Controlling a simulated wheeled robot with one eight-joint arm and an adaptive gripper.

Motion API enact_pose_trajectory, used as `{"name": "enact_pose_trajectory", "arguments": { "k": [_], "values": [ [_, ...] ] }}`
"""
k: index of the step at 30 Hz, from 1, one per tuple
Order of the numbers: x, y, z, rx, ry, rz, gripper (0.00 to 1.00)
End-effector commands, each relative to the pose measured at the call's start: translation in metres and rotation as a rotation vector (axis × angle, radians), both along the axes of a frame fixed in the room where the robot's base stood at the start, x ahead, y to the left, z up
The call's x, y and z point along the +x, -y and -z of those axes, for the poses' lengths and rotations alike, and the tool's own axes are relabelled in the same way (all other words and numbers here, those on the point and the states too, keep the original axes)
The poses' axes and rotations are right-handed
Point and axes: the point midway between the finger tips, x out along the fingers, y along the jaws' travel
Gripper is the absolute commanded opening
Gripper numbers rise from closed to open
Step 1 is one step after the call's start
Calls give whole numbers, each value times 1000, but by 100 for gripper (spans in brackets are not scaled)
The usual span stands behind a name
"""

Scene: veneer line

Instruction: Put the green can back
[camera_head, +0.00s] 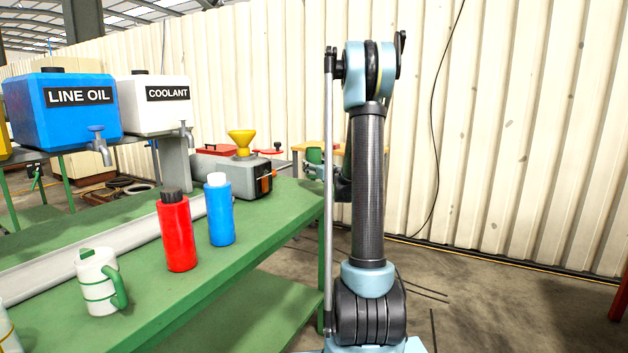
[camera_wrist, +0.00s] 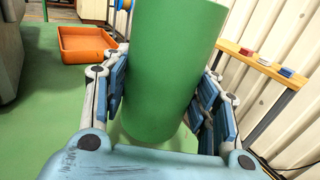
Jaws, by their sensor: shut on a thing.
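The green can (camera_wrist: 165,70) is a plain green cylinder, large in the wrist view and leaning slightly there. My gripper (camera_wrist: 165,100) is shut on it, with blue-padded fingers on either side. In the head view the can (camera_head: 315,155) shows small at the far end of the green bench (camera_head: 270,215). My gripper (camera_head: 318,172) is beside it there, partly hidden by my arm. I cannot tell whether the can's base touches the green surface beneath it.
An orange tray (camera_wrist: 84,44) lies beyond the can, left. A wooden shelf (camera_wrist: 262,66) with small coloured blocks stands right by the wall. On the bench are a red bottle (camera_head: 177,235), a blue bottle (camera_head: 220,215), a mug (camera_head: 98,285) and a grey machine (camera_head: 235,175) with a yellow funnel.

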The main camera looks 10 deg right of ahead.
Motion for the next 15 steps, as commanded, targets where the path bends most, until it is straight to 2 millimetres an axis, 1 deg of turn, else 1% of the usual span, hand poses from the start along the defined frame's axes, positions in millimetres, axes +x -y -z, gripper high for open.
{"name": "enact_pose_trajectory", "arguments": {
  "k": [4,9,12,15],
  "values": [
    [1,-2,9,0,0,-3,19],
    [1,-4,30,0,0,-4,19],
    [0,-4,39,0,0,-4,19],
    [0,-4,44,0,0,-4,19]
  ]
}}
